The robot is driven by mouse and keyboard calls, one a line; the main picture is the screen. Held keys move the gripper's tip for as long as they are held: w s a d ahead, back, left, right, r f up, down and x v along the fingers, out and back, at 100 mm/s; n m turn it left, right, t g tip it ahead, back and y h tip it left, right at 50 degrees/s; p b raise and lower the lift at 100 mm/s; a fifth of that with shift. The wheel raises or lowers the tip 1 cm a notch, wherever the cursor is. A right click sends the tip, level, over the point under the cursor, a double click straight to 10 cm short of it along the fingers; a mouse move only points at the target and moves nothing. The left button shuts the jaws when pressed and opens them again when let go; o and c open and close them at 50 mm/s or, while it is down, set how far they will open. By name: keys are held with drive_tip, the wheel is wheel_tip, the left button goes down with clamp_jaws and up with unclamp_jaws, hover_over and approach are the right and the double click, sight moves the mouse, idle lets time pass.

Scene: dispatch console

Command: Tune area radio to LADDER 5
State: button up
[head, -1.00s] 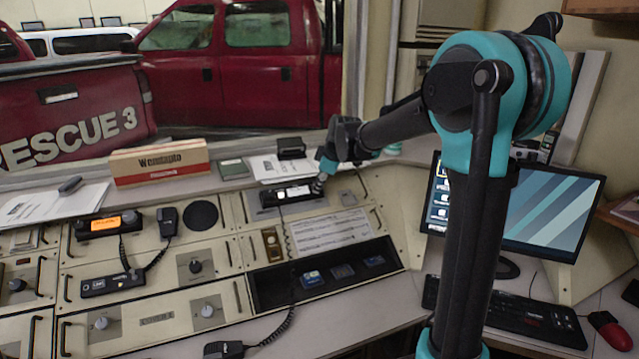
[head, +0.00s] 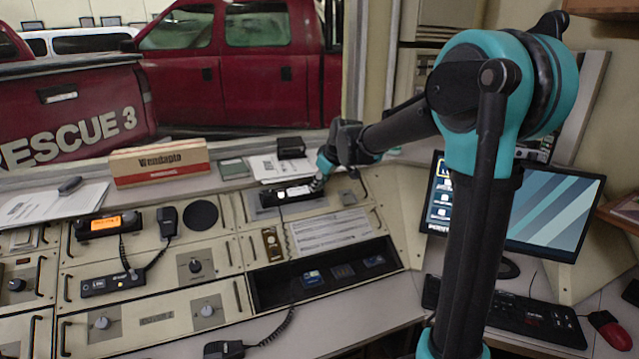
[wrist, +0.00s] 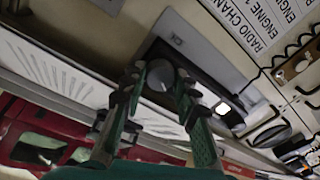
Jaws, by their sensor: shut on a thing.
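The area radio (head: 268,199) is a dark unit set in a grey plate at the back of the console, below the window ledge. Its small lit display shows white, but its text is too small to read. In the wrist view the radio (wrist: 203,82) has a round grey knob (wrist: 160,76) at one end. My gripper (wrist: 160,84) is shut on this knob, with one finger on each side. In the head view my gripper (head: 318,184) reaches down to the radio's right end and hides the knob. A printed radio channel card (head: 330,231) lies just in front; it also shows in the wrist view (wrist: 262,22).
Another radio with an orange display (head: 108,224) and a hand microphone (head: 167,221) sit to the left. A small black box (head: 291,147) and papers lie on the ledge close behind my gripper. A monitor (head: 555,215) stands at the right, beyond my arm.

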drive_tip(key=m, duration=0.4)
drive_tip(key=shift+m, duration=0.3)
drive_tip(key=shift+s+m+t, duration=0.1)
drive_tip(key=shift+m+t, duration=0.2)
drive_tip(key=shift+m, duration=1.6)
drive_tip(key=o, duration=0.9)
drive_tip(key=v, duration=1.2)
drive_tip(key=shift+a, duration=0.1)
drive_tip(key=shift+s, duration=0.1)
